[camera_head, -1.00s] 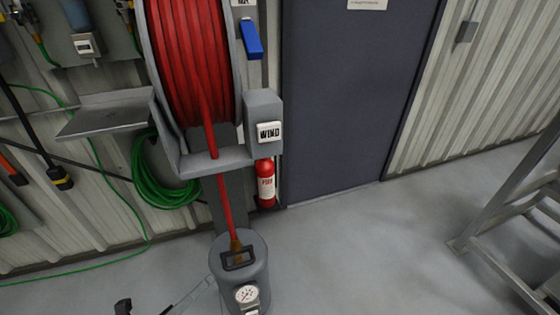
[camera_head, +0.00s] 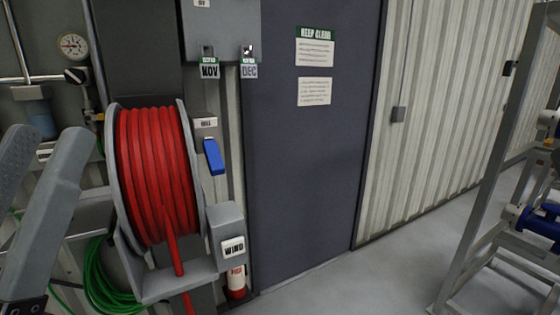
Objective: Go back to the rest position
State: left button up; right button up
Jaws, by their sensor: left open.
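My left gripper (camera_head: 44,142) shows large at the left edge of the head view. Its two grey fingers point up and stand apart, with nothing visible between them. It appears in front of the wall fittings and the shelf, left of the red hose reel (camera_head: 155,175). My right gripper is out of view.
A box marked WIND (camera_head: 232,246) and a fire extinguisher (camera_head: 236,281) are beside the reel. A green hose (camera_head: 105,280) hangs below left. A dark door (camera_head: 310,150) stands in the middle. A metal frame (camera_head: 480,215) stands at right, with clear floor (camera_head: 375,285) between.

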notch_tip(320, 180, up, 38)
jog(key=p, duration=3.8)
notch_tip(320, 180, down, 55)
jog(key=b, duration=5.4)
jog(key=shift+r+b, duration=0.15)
jog(key=shift+b, duration=0.25)
